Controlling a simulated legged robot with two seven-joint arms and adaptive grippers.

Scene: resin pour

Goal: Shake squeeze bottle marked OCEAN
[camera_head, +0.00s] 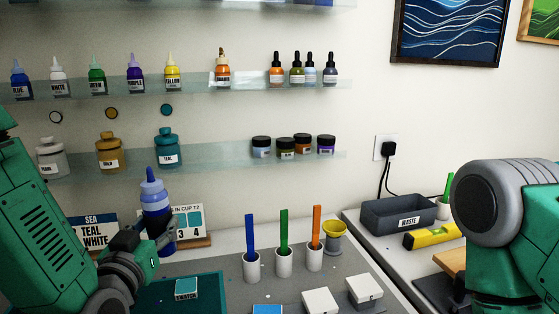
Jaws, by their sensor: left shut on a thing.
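A blue squeeze bottle (154,204) with a pointed cap stands out in the left part of the head view, above the bench. My left gripper (157,238) is shut on its lower part and holds it nearly upright. The bottle's label is hidden or turned away, so I cannot read OCEAN on it. My right arm comes in at the right edge, but its gripper is out of view.
White cups with coloured sticks (284,262) and a yellow cup (334,233) stand to the right. A grey WASTE bin (398,214) is further right. Shelves (205,158) of bottles hang above.

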